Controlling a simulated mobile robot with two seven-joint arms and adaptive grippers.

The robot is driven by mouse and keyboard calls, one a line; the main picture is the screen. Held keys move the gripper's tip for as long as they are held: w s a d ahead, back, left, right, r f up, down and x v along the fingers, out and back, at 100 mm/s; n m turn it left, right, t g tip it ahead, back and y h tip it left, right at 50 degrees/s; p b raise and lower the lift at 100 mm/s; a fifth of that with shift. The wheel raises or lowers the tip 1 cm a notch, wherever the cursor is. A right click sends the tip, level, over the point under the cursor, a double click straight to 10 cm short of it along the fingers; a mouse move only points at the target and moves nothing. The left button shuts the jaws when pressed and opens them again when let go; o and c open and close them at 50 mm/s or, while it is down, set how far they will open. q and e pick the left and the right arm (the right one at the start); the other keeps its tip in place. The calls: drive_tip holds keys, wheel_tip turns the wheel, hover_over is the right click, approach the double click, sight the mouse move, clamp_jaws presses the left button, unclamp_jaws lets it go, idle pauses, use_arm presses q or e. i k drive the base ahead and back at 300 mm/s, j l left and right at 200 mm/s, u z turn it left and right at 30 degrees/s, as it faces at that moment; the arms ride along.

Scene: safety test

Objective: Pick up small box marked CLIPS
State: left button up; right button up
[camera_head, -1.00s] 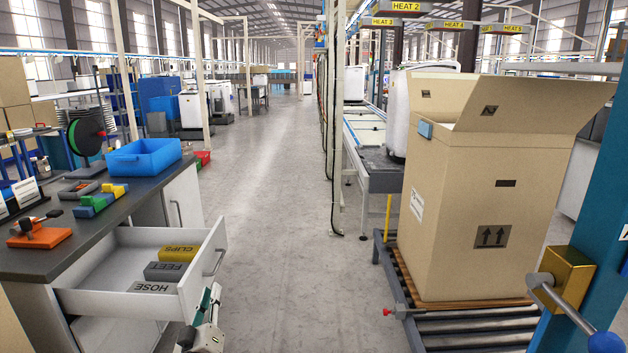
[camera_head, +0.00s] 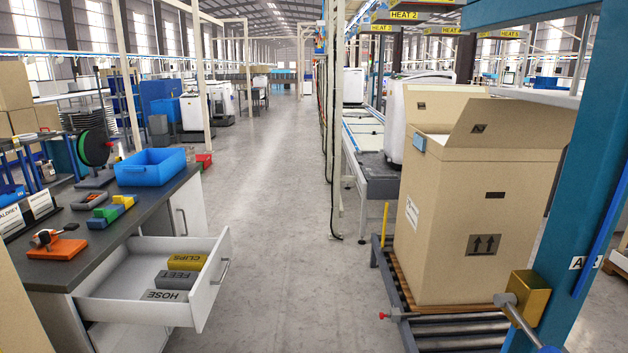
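The small yellow box marked CLIPS (camera_head: 187,262) lies in the open white drawer (camera_head: 118,309) at the left, nearest the back of the row. A grey box marked FEET (camera_head: 176,280) lies just in front of it, and a grey box marked HOSE (camera_head: 164,296) lies in front of that. All of them rest on the drawer floor with their labels readable. Neither of my grippers shows in this view.
The dark worktop (camera_head: 120,220) above the drawer bears a blue bin (camera_head: 150,172), coloured blocks (camera_head: 110,212) and an orange tool (camera_head: 56,248). A large open carton (camera_head: 480,215) stands on a roller conveyor (camera_head: 455,329) at the right. The aisle floor (camera_head: 275,200) between is clear.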

sight(187, 261)
drive_tip(key=i+j+u, duration=0.15)
drive_tip(key=j, duration=0.3)
drive_tip(key=j+u, duration=0.2)
drive_tip(key=j, duration=0.2)
drive_tip(key=i+j+u, duration=0.15)
drive_tip(key=j, duration=0.25)
